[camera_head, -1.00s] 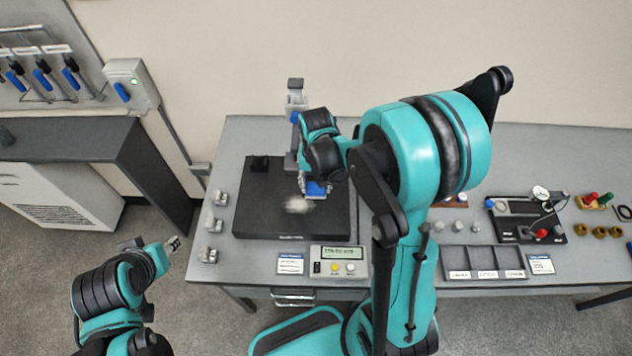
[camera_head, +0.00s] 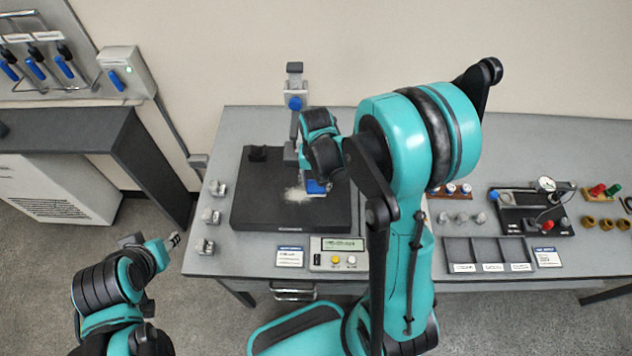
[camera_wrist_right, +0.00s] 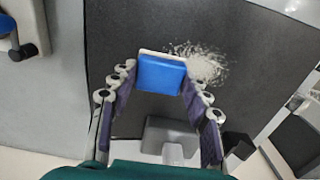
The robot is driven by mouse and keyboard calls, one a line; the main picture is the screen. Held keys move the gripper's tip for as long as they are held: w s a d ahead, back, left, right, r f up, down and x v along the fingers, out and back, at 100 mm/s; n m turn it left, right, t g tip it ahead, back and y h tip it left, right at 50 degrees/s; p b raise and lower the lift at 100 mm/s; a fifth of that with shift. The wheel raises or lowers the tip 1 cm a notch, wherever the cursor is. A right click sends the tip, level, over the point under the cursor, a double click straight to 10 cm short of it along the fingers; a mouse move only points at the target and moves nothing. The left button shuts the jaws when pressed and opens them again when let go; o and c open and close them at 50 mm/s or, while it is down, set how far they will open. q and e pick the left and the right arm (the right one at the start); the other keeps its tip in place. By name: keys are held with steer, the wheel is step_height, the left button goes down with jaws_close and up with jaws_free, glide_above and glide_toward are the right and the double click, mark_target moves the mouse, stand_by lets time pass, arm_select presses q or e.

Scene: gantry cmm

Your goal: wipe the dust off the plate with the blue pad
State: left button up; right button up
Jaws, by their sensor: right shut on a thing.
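The black plate (camera_head: 262,213) lies on the grey bench. A patch of white dust (camera_head: 296,194) is near its middle; it also shows in the right wrist view (camera_wrist_right: 207,66) as loose specks. The blue pad (camera_wrist_right: 161,74) has a pale edge layer and sits between the fingers of my right gripper (camera_wrist_right: 160,92), which is shut on it. In the head view the pad (camera_head: 316,187) is low over the plate, just right of the dust and beside it. Whether it touches the plate is hard to tell. My left gripper (camera_head: 174,240) is off the bench at the left, its fingers too small to judge.
A grey stand with a blue knob (camera_head: 295,103) rises behind the plate. Several metal clamps (camera_head: 210,216) line the bench's left edge. A control box with a display (camera_head: 337,254) stands in front. A compartment tray (camera_head: 487,252) and a gauge fixture (camera_head: 530,212) are at right.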

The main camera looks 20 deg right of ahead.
steer(key=shift+f+b, duration=0.95)
steer(key=shift+f, duration=0.05)
